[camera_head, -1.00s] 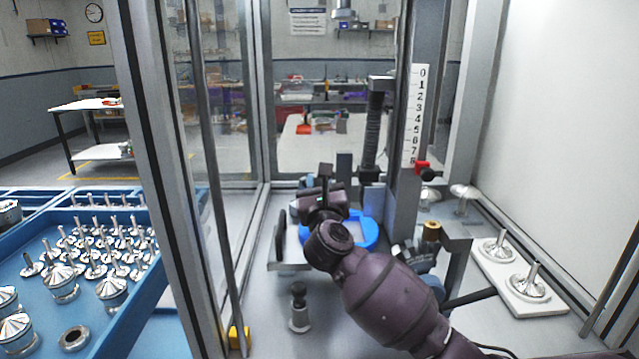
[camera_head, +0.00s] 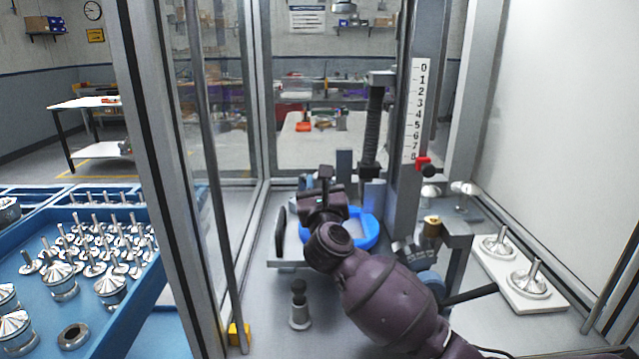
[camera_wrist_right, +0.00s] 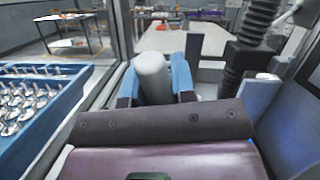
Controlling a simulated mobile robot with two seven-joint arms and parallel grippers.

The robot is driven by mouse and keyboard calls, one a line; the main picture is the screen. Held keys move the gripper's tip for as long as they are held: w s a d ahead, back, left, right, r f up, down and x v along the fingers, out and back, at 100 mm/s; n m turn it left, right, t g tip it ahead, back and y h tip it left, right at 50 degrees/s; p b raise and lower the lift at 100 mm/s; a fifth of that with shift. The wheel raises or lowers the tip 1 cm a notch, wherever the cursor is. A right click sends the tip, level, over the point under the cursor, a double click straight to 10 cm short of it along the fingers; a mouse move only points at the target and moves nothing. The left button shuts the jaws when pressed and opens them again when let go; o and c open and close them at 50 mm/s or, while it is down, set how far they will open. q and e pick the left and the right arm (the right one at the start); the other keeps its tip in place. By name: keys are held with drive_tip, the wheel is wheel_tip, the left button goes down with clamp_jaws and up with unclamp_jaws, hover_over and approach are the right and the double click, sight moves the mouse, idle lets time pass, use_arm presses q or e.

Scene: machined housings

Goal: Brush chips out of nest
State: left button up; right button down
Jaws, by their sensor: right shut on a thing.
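My right arm comes in from the lower right of the head view, and its gripper (camera_head: 325,185) is over the blue ring-shaped nest (camera_head: 371,232) on the fixture plate. In the right wrist view the jaws are shut on a pale grey rounded cylinder (camera_wrist_right: 153,76), which looks like the brush handle. Blue pads press it from both sides. The bristles are hidden, and I cannot tell whether they touch the nest. The gripper and wrist cover much of the nest, and no chips can be made out. My left gripper is not in view.
A press column with a numbered scale (camera_head: 419,112) and a red pointer (camera_head: 424,163) stands right behind the nest. A small grey post (camera_head: 299,310) stands in front. A white board (camera_head: 518,282) with metal parts is at right. A blue tray (camera_head: 128,318) of parts is outside the frame post.

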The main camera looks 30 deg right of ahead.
drive_tip(key=shift+s+d+r, duration=0.1)
drive_tip(key=shift+d, duration=0.15)
drive_tip(key=shift+s+d+p, duration=0.3)
drive_tip(key=shift+d+p, duration=0.2)
drive_tip(key=shift+d, duration=0.1)
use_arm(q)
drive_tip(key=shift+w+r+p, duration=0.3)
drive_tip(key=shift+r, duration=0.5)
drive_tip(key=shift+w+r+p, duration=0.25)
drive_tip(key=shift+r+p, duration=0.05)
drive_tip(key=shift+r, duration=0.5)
use_arm(e)
drive_tip(key=shift+w+a, duration=0.4)
drive_tip(key=shift+a, duration=0.45)
